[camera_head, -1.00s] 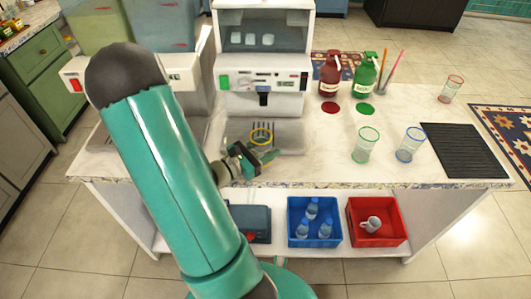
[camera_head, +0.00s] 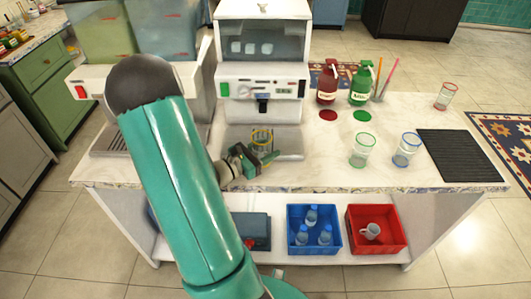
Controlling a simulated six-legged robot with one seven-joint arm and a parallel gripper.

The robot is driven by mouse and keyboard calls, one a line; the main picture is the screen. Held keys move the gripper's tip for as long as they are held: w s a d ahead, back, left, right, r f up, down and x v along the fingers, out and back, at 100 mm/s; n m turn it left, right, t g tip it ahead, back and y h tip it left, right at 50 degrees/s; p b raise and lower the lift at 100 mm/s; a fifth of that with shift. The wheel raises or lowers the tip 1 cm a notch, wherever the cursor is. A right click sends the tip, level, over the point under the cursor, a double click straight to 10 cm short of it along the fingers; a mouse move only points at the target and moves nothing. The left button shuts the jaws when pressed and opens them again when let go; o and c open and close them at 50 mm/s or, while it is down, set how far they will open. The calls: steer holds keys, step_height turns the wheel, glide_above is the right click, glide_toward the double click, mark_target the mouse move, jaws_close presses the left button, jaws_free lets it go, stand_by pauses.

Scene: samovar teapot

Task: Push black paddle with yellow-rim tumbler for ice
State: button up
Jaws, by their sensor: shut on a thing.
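The ice machine (camera_head: 262,60) stands at the back of the counter, with ice cubes behind its window. Its black paddle (camera_head: 263,105) hangs at the front, below the control panel. The yellow-rim tumbler (camera_head: 262,138) is upright in front of the machine, below the paddle and apart from it in the picture. My gripper (camera_head: 259,157) is shut on the tumbler, reaching in from the lower left. The tumbler's lower part is partly hidden by the fingers.
A green-rim tumbler (camera_head: 362,150) and a blue-rim tumbler (camera_head: 407,150) stand to the right, near a black mat (camera_head: 461,155). A red-rim tumbler (camera_head: 445,96) stands farther back. A red bottle (camera_head: 327,85) and green bottle (camera_head: 361,85) stand right of the machine. Blue (camera_head: 290,241) and red (camera_head: 400,240) bins sit below.

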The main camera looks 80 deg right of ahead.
steer(key=shift+w+d, duration=0.45)
steer(key=shift+d, duration=1.4)
steer(key=shift+w+d, duration=0.4)
steer(key=shift+d, duration=1.5)
steer(key=shift+w+d, duration=0.45)
steer(key=shift+d, duration=1.4)
steer(key=shift+d, duration=0.1)
steer(key=shift+w+d, duration=0.2)
steer(key=shift+d, duration=0.7)
steer(key=shift+a, duration=0.1)
steer(key=shift+s+a, duration=0.2)
steer(key=shift+a, duration=0.6)
steer(key=shift+s+a, duration=0.15)
steer(key=shift+a, duration=0.65)
steer(key=shift+s+a, duration=0.2)
steer(key=shift+a, duration=0.6)
steer(key=shift+s+a, duration=0.35)
steer(key=shift+a, duration=1.25)
steer(key=shift+s+a, duration=0.4)
steer(key=shift+a, duration=1.25)
steer(key=shift+s+a, duration=0.35)
steer(key=shift+a, duration=1.25)
steer(key=shift+w, duration=0.1)
